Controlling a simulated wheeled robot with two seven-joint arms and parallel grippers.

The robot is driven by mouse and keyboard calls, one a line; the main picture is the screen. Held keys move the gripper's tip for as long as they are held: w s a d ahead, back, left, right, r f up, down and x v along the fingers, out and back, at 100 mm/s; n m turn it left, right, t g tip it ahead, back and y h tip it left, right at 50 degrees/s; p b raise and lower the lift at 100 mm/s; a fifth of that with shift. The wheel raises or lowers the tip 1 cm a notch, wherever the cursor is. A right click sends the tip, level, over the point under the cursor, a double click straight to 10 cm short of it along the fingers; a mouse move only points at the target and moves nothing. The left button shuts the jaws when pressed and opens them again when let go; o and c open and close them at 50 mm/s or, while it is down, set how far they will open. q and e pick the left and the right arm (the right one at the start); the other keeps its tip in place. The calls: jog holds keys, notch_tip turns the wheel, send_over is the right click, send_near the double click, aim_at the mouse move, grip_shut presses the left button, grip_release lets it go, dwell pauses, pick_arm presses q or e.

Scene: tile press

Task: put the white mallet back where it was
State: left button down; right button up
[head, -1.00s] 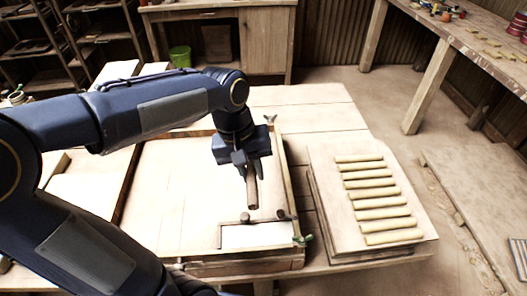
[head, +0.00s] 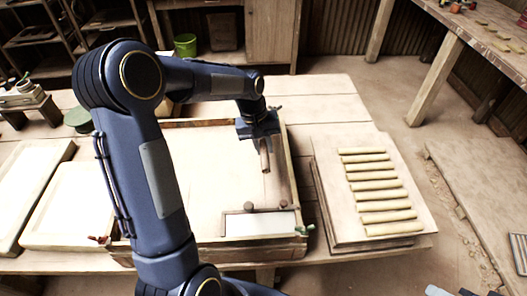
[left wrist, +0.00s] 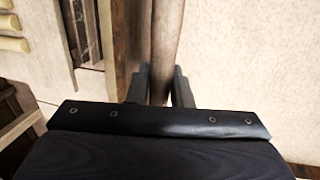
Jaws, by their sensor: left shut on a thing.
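My left gripper (head: 261,139) is shut on a brown wooden handle (head: 265,161), which points down from the jaws over the wooden frame (head: 186,122). In the left wrist view the handle (left wrist: 167,45) runs between the two fingers (left wrist: 160,85) and out of the top edge. No white mallet head shows in either view, so I cannot tell from the frames what the handle belongs to. My right gripper is not in view.
A small white panel (head: 258,223) lies in the frame's near right corner, with two pegs beside it. Several pale rolls (head: 375,182) lie on a stacked board to the right. Pale trays (head: 70,210) lie at left. The frame's middle is bare.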

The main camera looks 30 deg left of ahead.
pick_arm(q)
jog(key=shift+a+x, duration=0.15)
jog(key=shift+x, duration=0.55)
jog(key=shift+a+x, duration=0.1)
jog(key=shift+x, duration=0.55)
jog(key=shift+s+f, duration=0.1)
jog(key=shift+s, duration=0.05)
jog(key=shift+f, duration=0.15)
jog(key=c, duration=1.6)
grip_release()
jog(key=w+v, duration=0.1)
jog(key=v, duration=1.1)
jog(key=s+d+r+m+t, duration=0.1)
jog(key=s+d+r, duration=0.1)
jog(key=s, duration=0.5)
jog(key=s+d+r+m+t, duration=0.1)
jog(key=s+d+r, duration=0.15)
jog(key=s, duration=0.45)
jog(key=s+d+f+m+t, duration=0.1)
jog(key=s, duration=0.2)
jog(key=s+d+f+t+h, duration=0.1)
jog(key=s, duration=0.3)
jog(key=s+d+f+m, duration=0.1)
jog(key=s, duration=0.2)
jog(key=shift+s+d+f+m+t+h, duration=0.2)
jog(key=shift+s+d+m+t+h, duration=0.1)
jog(key=shift+s+t, duration=0.1)
